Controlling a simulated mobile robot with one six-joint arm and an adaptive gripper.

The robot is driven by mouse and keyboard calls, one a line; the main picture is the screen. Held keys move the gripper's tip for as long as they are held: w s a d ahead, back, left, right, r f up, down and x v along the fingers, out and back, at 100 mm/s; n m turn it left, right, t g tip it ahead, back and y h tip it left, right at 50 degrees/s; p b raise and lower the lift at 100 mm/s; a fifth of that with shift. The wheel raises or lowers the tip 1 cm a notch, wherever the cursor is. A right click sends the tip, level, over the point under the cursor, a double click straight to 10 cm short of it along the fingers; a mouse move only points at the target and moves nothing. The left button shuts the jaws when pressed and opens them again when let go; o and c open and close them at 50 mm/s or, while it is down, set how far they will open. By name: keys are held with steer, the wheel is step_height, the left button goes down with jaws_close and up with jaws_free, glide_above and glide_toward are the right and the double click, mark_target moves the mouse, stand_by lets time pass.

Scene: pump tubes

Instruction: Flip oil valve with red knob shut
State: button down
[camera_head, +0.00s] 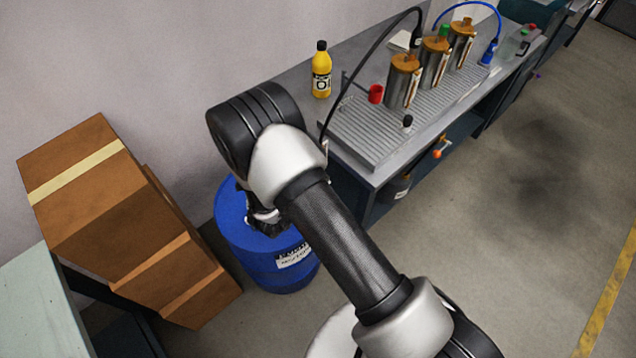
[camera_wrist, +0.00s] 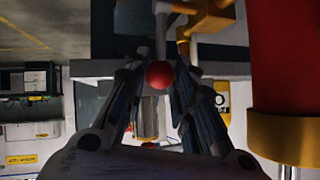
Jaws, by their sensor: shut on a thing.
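The red knob (camera_wrist: 160,74) is a small ball on the end of a grey rod (camera_wrist: 161,38) in the wrist view. My gripper (camera_wrist: 157,78) has one finger on each side of the knob and is shut on it. The rod runs up from the knob in the picture, close to brass-coloured fittings (camera_wrist: 190,28). In the head view my gripper (camera_head: 264,220) is by the blue drum (camera_head: 245,247), partly behind my arm. The knob and valve are hidden there.
A large red cylinder (camera_wrist: 283,55) with a brass-coloured rim stands close on the right in the wrist view. Stacked cardboard boxes (camera_head: 90,195) are left of the drum. A workbench (camera_head: 372,178) holds metal canisters (camera_head: 402,85) and a yellow oil bottle (camera_head: 321,72). Floor at right is clear.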

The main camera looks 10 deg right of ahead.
steer(key=shift+a+f, duration=0.1)
steer(key=c, duration=1.3)
jaws_free()
steer(key=v, duration=1.2)
steer(key=shift+c, duration=0.6)
